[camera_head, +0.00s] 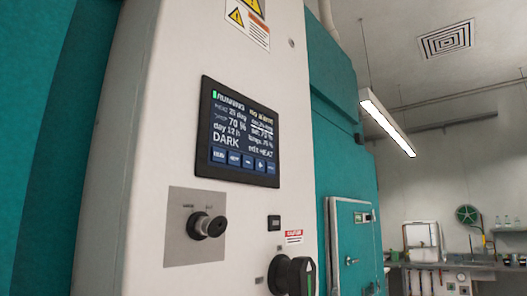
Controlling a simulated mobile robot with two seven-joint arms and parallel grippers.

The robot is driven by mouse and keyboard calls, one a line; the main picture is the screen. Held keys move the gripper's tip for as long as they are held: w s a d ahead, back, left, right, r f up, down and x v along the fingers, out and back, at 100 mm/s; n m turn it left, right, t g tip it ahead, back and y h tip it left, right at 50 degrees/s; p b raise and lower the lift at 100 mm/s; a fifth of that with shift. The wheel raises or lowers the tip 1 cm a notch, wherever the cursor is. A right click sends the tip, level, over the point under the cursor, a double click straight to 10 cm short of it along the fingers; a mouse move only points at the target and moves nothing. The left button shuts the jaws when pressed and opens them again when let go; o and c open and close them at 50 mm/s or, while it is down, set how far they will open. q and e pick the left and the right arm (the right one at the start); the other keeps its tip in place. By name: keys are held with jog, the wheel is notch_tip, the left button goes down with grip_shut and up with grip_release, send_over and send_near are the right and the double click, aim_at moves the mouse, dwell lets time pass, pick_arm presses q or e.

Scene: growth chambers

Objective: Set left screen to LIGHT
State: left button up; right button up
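The screen (240,133) is a dark panel set in the pale front of a growth chamber, tilted in the view. It shows "RUNNING" with a green mark, "70 %", a line starting "day", and "DARK" in large letters at the lower left. Other small text is hard to read. A row of several blue buttons (244,161) runs along its bottom edge. No second screen of this size is in view. Neither of my grippers is in view.
Below the screen are a key-like knob (208,225) on a grey plate and a large black rotary switch (293,276). Both stick out from the panel. A teal chamber door (352,246) stands farther right. A bench (460,265) with equipment is at the back right.

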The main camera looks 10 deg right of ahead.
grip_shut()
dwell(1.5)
